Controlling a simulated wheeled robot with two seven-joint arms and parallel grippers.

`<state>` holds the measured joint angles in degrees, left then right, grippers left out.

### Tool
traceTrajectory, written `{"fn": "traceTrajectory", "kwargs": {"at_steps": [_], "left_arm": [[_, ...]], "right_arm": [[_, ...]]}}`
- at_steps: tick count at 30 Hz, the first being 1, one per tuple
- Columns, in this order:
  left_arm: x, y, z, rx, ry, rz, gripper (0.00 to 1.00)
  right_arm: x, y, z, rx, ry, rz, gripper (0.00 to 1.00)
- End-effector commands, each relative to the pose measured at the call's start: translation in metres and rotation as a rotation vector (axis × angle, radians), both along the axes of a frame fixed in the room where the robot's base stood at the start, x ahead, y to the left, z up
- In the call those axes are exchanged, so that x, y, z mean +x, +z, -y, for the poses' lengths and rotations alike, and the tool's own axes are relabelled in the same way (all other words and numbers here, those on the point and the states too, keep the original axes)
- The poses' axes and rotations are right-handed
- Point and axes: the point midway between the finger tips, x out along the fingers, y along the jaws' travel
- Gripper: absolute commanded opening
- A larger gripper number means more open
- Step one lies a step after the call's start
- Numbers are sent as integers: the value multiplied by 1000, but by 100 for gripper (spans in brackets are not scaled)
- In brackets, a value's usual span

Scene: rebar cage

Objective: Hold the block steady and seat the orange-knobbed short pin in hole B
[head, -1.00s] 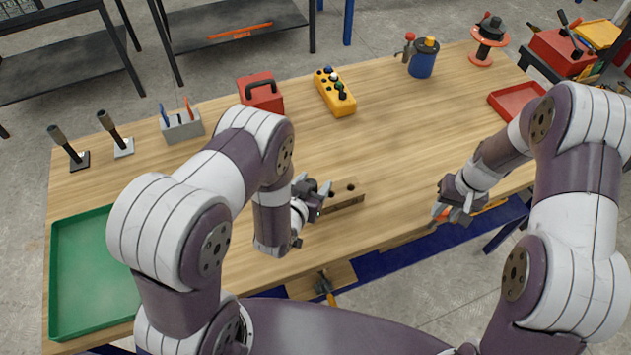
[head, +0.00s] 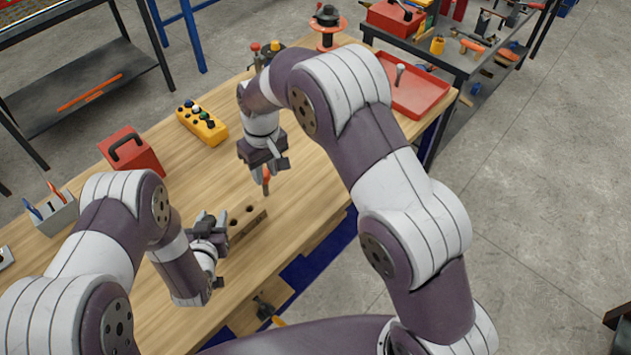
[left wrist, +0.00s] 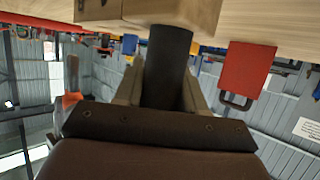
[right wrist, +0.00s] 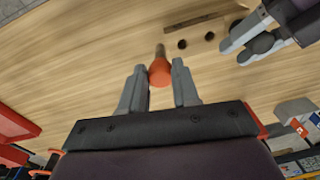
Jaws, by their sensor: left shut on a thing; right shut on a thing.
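The wooden block (head: 248,227) lies on the bench with two dark holes in its top; I cannot read which is B. My left gripper (head: 220,228) is beside its left end, shut on a dark round grip (left wrist: 167,68) that meets the block (left wrist: 150,12). My right gripper (head: 265,172) is shut on the orange knob of the short pin (head: 266,184), above the bench and behind the block. In the right wrist view the orange knob (right wrist: 160,73) sits between the fingertips, its shaft pointing away, apart from the holes (right wrist: 195,40).
A yellow button box (head: 202,124), a red box with a handle (head: 130,153) and a grey tool holder (head: 52,212) stand farther back. A red tray (head: 415,90) holds an upright pin. A clamp (head: 265,308) sits at the front edge. Wood right of the block is clear.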

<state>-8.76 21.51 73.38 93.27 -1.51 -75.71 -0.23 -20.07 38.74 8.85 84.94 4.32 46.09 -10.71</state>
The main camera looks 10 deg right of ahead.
Motion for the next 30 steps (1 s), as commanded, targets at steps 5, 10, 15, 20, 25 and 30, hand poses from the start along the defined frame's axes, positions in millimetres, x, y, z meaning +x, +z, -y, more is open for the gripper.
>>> {"fn": "traceTrajectory", "kwargs": {"at_steps": [5,10,15,20,25,30], "left_arm": [[-1,-2,-1,1,2,-4,0],[-1,-2,-1,1,3,-5,0],[-1,-2,-1,1,3,-5,0],[-1,-2,-1,1,2,-6,0],[-1,-2,-1,1,2,-6,0],[-1,-2,-1,1,2,-6,0]], "right_arm": [[-2,24,-45,-32,106,28,0],[-3,29,-53,-40,124,33,0],[-3,29,-52,-40,123,32,0],[-4,23,-52,-41,121,31,0],[-4,3,-51,-40,121,31,0],[-3,-15,-52,-40,121,31,0]]}}
